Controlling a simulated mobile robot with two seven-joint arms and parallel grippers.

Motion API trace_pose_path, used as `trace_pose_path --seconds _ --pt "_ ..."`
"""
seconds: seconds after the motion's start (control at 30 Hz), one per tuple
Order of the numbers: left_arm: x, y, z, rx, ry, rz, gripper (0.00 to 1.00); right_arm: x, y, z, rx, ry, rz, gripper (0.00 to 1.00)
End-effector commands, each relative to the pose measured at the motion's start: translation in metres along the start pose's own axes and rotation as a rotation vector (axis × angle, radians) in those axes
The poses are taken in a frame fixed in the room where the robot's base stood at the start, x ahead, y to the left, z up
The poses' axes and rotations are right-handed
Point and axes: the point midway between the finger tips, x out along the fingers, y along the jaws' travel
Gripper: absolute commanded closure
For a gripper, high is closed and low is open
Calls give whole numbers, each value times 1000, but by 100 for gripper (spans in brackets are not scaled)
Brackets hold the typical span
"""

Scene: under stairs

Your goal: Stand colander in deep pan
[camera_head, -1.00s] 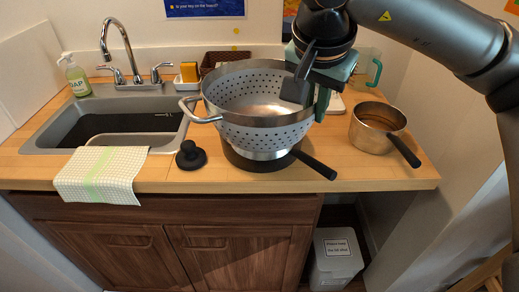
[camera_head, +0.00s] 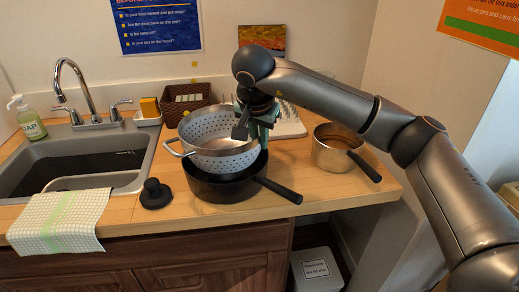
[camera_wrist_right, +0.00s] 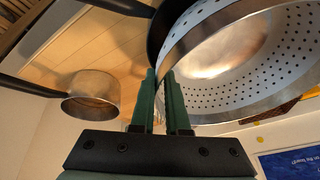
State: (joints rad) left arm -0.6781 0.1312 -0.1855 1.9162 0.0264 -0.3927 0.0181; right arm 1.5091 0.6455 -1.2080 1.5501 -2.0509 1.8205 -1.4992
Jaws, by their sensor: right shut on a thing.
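The grey perforated colander (camera_head: 222,155) is over the black deep pan (camera_head: 222,191) on the counter. Its lower part overlaps the pan's mouth, and its rim stands well above the pan. I cannot tell whether its base touches the pan. A loop handle sticks out left. My right gripper (camera_head: 243,127) is shut on the colander's right rim. In the right wrist view, the colander (camera_wrist_right: 235,65) has its rim between the fingers of the right gripper (camera_wrist_right: 160,80). The pan's long handle points to the lower right. My left gripper is not in view.
A small metal saucepan (camera_head: 328,155) stands right of the pan, its handle toward the front. A black knobbed object (camera_head: 155,194) sits left of the pan. The sink (camera_head: 85,165), a cloth (camera_head: 60,220) and a wicker basket (camera_head: 187,100) are nearby.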

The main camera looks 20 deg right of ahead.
Motion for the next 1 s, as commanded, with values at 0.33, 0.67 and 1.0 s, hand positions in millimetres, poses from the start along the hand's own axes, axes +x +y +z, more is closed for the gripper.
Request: trace_pose_path --seconds 0.33,0.67,1.0 --pt "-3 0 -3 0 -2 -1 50 32 2 10 2 2 -3 100" --pt "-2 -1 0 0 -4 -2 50 36 3 12 0 0 1 82" --pt "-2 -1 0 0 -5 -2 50 36 4 12 0 0 2 57"
